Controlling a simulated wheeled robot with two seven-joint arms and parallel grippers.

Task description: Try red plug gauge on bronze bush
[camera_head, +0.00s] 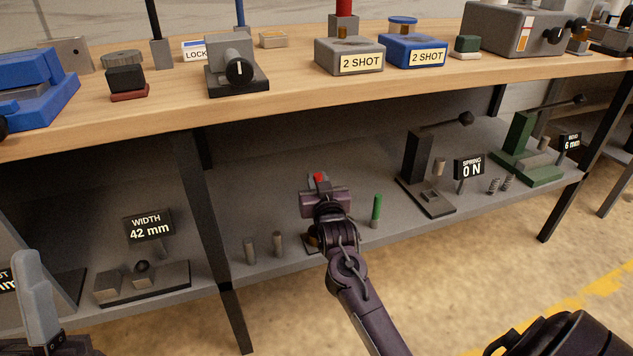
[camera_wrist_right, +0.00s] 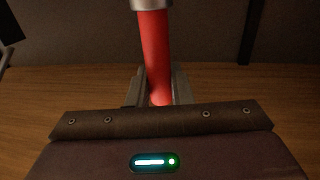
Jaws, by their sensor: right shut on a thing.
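The red plug gauge (camera_wrist_right: 155,50) is held between the fingers of my right gripper (camera_wrist_right: 158,90); a pale metal end shows at the top of the picture. In the head view its red end (camera_head: 319,177) shows at my right gripper (camera_head: 324,196), over the lower shelf. A small bronze-coloured part (camera_head: 312,241), perhaps the bronze bush, shows low beside my right wrist, mostly hidden. I cannot tell whether the gauge touches it. My left gripper (camera_head: 38,300) is at the lower left; one grey finger shows clearly, away from these things.
A green plug gauge (camera_head: 377,208) stands right of my right wrist. Two grey pins (camera_head: 250,250) (camera_head: 278,243) stand to its left. A black press (camera_head: 418,165) is on the shelf further right.

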